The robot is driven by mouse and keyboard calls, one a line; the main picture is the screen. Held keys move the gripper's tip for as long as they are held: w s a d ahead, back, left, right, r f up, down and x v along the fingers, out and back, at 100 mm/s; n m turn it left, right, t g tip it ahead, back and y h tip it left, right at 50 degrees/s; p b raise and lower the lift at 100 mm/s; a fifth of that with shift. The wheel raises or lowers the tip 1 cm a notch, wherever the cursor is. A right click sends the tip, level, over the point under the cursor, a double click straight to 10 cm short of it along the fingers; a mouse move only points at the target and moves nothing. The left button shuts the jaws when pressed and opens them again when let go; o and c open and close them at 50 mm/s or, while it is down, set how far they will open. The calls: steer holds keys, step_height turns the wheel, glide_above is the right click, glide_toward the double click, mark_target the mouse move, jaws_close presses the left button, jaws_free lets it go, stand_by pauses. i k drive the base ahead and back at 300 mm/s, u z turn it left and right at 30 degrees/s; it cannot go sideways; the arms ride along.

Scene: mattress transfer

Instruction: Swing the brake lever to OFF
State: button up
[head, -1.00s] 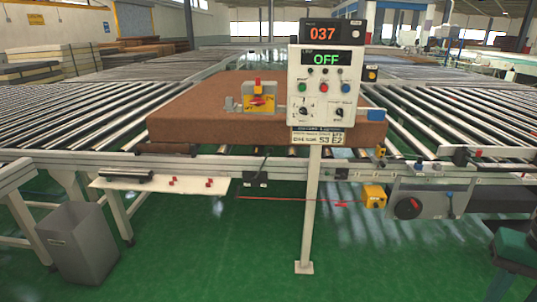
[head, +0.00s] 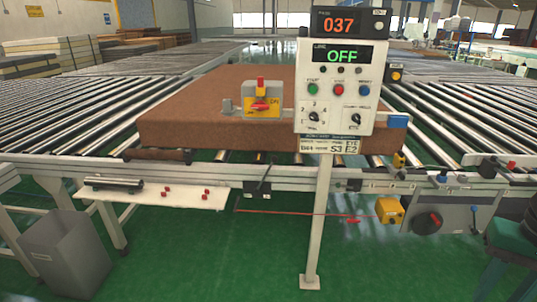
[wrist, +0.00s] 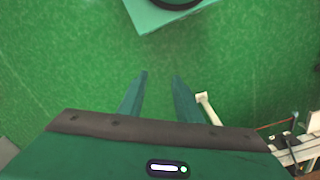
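A thin black lever (head: 266,174) stands tilted on the front rail of the conveyor, above a small dark label plate. A second small lever with a blue knob (head: 474,212) is on the grey box at the right. Labels are too small to read, so I cannot tell which is the brake lever. My gripper (wrist: 160,78) is open and empty in the wrist view, over bare green floor, with no lever between its fingers. The gripper's fingers do not show in the head view.
A control post (head: 318,225) stands in front of the conveyor; its console (head: 337,105) reads 037 and OFF. A brown mattress (head: 185,115) lies on the rollers behind. A grey bin (head: 65,258) is at front left. A red cord (head: 300,213) runs below the rail.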

mark_target(274, 159)
steer(key=z, duration=0.05)
steer(key=i, duration=0.9)
